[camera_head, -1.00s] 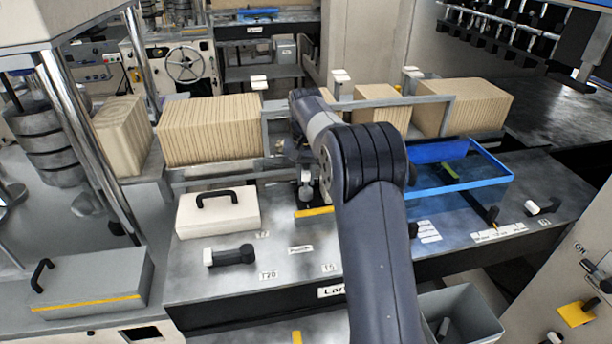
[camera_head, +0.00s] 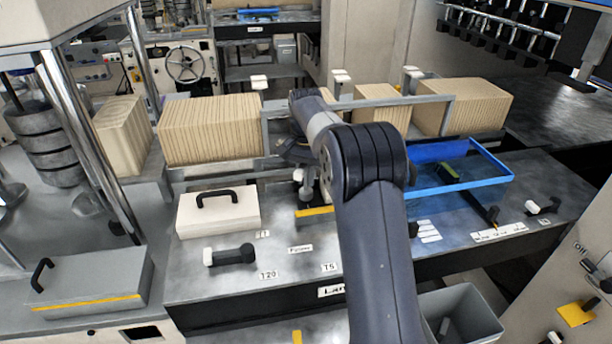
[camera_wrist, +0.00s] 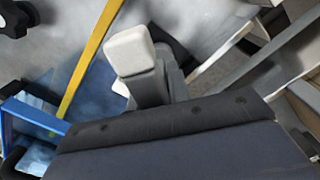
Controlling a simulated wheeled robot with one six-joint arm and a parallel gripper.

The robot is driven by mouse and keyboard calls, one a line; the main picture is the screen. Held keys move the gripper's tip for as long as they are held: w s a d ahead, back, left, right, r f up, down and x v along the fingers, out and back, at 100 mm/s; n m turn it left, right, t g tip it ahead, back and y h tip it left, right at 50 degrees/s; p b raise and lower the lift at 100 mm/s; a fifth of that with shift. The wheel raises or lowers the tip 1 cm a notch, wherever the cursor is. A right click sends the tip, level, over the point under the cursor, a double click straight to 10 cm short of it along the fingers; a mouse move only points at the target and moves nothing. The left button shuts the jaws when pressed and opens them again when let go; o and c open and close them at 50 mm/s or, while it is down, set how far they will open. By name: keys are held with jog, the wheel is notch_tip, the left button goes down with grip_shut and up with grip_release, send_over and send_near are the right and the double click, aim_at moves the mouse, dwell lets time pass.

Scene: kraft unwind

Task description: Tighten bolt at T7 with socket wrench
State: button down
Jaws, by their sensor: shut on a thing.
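My gripper (camera_head: 300,165) is above the middle of the bench, in front of the grey rail, and mostly hidden behind my arm in the head view. In the wrist view a grey piece with a white block end (camera_wrist: 138,55) sticks out past a dark edge. It looks like the socket wrench held in my gripper, though the jaws are not clearly seen. The labels T20 and T5 are on the bench front. I make out no T7 label or bolt; my arm covers part of the bench.
A black tool with a white end (camera_head: 230,255) lies by the T20 label. A white case (camera_head: 217,213) stands behind it. A blue-framed tray (camera_head: 460,185) is at the right, with a grey bin (camera_head: 470,320) below. Cardboard stacks (camera_head: 210,130) line the back.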

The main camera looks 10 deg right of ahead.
dwell(0.3)
jog(key=shift+m, duration=1.3)
jog(key=shift+r, duration=0.15)
jog(key=shift+r, duration=2.4)
